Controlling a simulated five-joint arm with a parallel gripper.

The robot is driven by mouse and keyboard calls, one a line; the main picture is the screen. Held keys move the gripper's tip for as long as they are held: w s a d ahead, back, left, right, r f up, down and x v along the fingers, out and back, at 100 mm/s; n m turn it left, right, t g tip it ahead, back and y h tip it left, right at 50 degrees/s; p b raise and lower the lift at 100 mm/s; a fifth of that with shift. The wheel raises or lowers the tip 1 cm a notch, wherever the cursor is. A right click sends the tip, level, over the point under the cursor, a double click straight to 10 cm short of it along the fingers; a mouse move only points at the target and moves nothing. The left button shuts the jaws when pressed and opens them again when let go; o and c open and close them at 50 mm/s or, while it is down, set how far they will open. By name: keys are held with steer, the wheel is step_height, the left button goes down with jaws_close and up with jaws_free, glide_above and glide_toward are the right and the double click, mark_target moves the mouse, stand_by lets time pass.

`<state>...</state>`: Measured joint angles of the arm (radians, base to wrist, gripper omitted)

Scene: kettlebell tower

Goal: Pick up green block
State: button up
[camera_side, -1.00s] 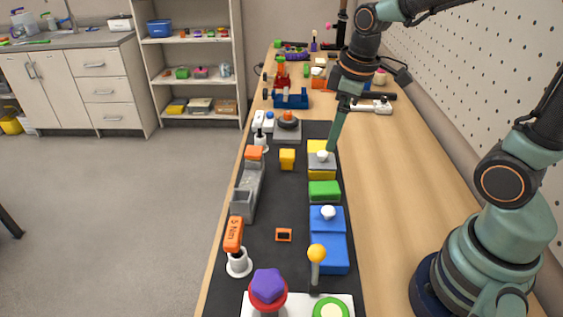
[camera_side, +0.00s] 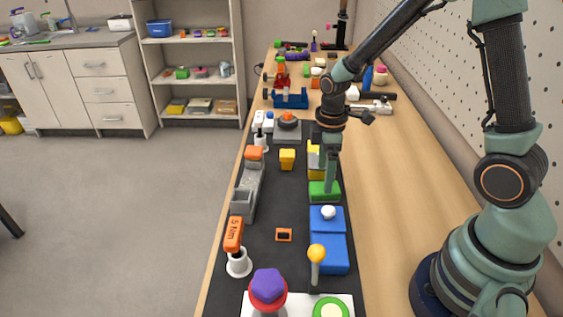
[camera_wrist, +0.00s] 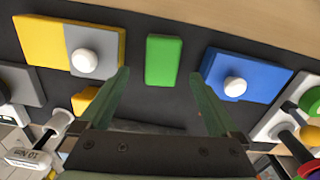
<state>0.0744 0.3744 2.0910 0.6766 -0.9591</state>
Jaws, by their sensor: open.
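The green block (camera_side: 318,192) lies on the black mat in the side view, between a yellow and grey block and a blue block. It also shows in the wrist view (camera_wrist: 163,60), flat and upright in the picture. My gripper (camera_side: 328,190) is over or just at the green block, pointing down, and partly hides it in the side view. In the wrist view my gripper (camera_wrist: 160,84) is open, with one finger on each side of the green block's line. Nothing is between the fingers, and the block appears beyond the tips.
The yellow and grey block with a white knob (camera_wrist: 84,61) is to the left in the wrist view. The blue block with a white knob (camera_wrist: 235,84) is to the right, near a fingertip. A small yellow block (camera_side: 287,159) and a grey tray (camera_side: 243,203) stand left of my gripper.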

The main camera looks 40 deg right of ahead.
steer(key=shift+s+f, duration=0.2)
steer(key=shift+f, duration=2.5)
steer(key=c, duration=1.5)
